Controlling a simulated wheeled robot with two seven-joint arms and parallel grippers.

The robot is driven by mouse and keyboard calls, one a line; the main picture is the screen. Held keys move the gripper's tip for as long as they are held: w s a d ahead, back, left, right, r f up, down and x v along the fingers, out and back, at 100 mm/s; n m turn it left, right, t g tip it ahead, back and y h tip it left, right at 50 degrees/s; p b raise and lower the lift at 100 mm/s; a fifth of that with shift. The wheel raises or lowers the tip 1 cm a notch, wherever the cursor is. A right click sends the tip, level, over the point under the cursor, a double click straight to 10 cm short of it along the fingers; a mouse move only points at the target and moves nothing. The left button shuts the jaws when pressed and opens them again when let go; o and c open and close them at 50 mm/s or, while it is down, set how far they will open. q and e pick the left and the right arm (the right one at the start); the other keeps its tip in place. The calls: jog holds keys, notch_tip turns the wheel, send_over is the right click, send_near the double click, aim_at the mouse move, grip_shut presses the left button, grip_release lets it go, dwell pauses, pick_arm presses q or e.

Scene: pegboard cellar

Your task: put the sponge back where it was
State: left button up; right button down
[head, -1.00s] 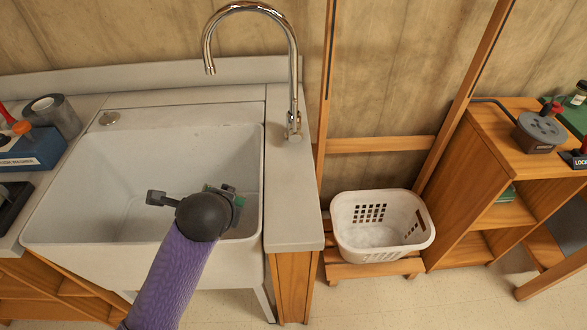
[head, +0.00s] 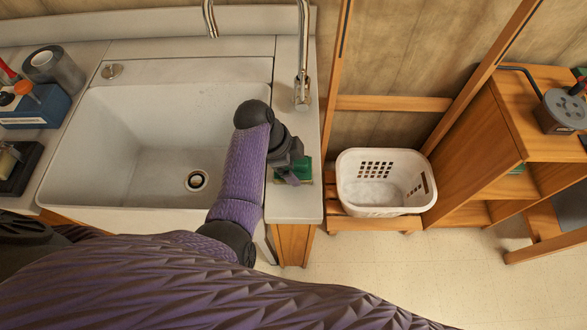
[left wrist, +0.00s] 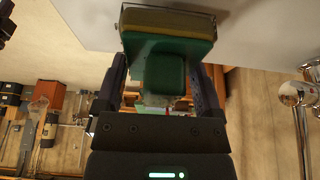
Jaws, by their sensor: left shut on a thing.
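The sponge (head: 306,170) is a green block; in the left wrist view its body (left wrist: 168,72) is dark green with a yellowish layer at the far end. My left gripper (head: 295,173) is shut on it, with one finger on each side in the left wrist view. It holds the sponge at the white counter strip (head: 293,205) to the right of the sink, below the tap. The sponge's yellowish end faces the white surface, close to it; I cannot tell whether it touches. My right gripper is not in view.
The white sink basin (head: 75,165) is empty, left of the gripper. The chrome tap (head: 302,92) stands behind the sponge. A white laundry basket (head: 382,207) sits on a low wooden stand to the right. A blue box (head: 35,105) and tape roll (head: 55,68) are at far left.

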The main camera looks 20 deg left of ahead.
pick_arm(q)
notch_tip(320, 180, down, 2)
jog(key=shift+f+b, duration=0.15)
jog(key=shift+b, duration=0.15)
jog(key=o, duration=1.3)
jog(key=p+v, duration=0.4)
jog(key=v, duration=0.8)
jog(key=shift+p, duration=0.4)
